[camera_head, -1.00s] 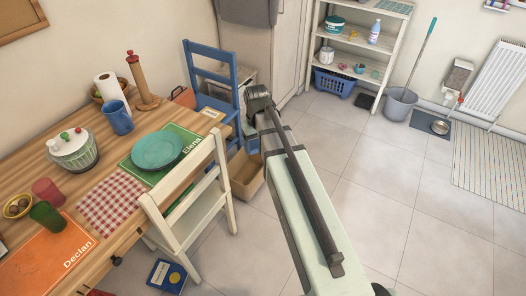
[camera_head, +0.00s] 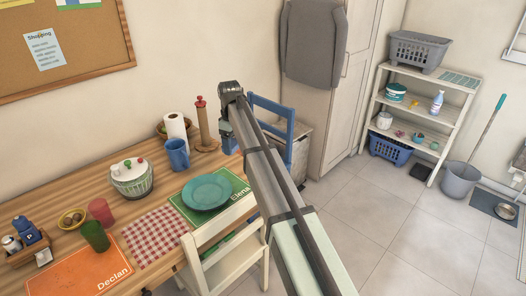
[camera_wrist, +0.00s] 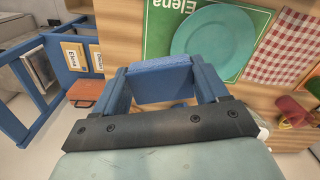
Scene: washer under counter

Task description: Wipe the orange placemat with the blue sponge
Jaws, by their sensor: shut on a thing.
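The orange placemat (camera_head: 88,275), marked "Declan", lies on the wooden table at its near left corner, with its lower part cut off by the picture edge. My gripper (camera_wrist: 163,82) is shut on the blue sponge (camera_wrist: 160,79), which sits between its two blue fingers in the wrist view. In the head view my arm reaches up and forward, past the right side of the table, and the sponge is hidden there. In the wrist view the gripper is near the green placemat (camera_wrist: 157,30), apart from the orange one.
A teal plate (camera_head: 207,191) rests on the green "Elena" placemat. A checkered cloth (camera_head: 155,235), green cup (camera_head: 95,236) and red cup (camera_head: 101,211) lie near the orange placemat. A white chair (camera_head: 225,240) and a blue chair (camera_head: 272,115) flank the table.

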